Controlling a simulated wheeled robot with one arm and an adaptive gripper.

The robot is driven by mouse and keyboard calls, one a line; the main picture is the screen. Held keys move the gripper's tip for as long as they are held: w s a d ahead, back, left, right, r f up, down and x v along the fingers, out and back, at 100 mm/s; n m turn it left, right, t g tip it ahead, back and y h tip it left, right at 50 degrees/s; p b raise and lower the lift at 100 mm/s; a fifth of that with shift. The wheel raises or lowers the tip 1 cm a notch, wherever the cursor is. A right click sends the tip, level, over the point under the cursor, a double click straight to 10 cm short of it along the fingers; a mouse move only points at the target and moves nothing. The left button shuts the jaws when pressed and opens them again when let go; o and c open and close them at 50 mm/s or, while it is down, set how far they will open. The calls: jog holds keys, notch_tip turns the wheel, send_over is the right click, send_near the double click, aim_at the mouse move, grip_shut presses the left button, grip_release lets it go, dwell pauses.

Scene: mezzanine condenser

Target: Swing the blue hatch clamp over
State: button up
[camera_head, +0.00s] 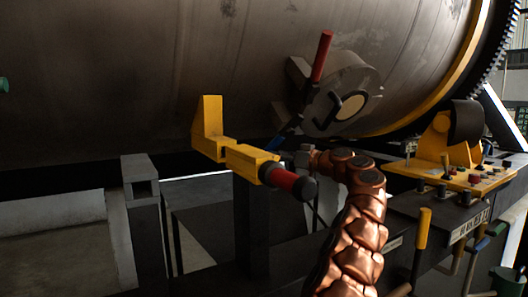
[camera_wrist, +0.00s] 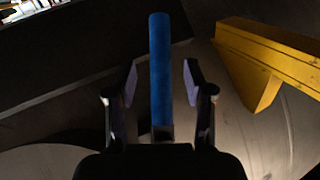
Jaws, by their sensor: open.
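A hatch (camera_head: 345,95) with a round pale plate sits on the side of the big drum. A tilted bar crosses its left side, with a red upper grip (camera_head: 321,56) and a blue lower handle (camera_head: 286,134). In the wrist view the blue handle (camera_wrist: 160,70) stands upright between the two fingers of my gripper (camera_wrist: 161,80). The fingers are open, with a gap visible on each side of the handle. In the head view my gripper (camera_head: 303,157) is near the handle's lower end, partly hidden behind a yellow bracket.
The yellow bracket (camera_head: 210,135) with a red-and-black end (camera_head: 289,182) juts out left of my gripper; a yellow beam (camera_wrist: 270,60) shows close on the right in the wrist view. A yellow control panel (camera_head: 465,178) and a yellow-handled lever (camera_head: 421,232) stand at right.

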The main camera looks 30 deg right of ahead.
jog(key=shift+p+x, duration=1.15)
jog(key=shift+x, duration=1.8)
jog(key=shift+c, duration=0.4)
grip_shut()
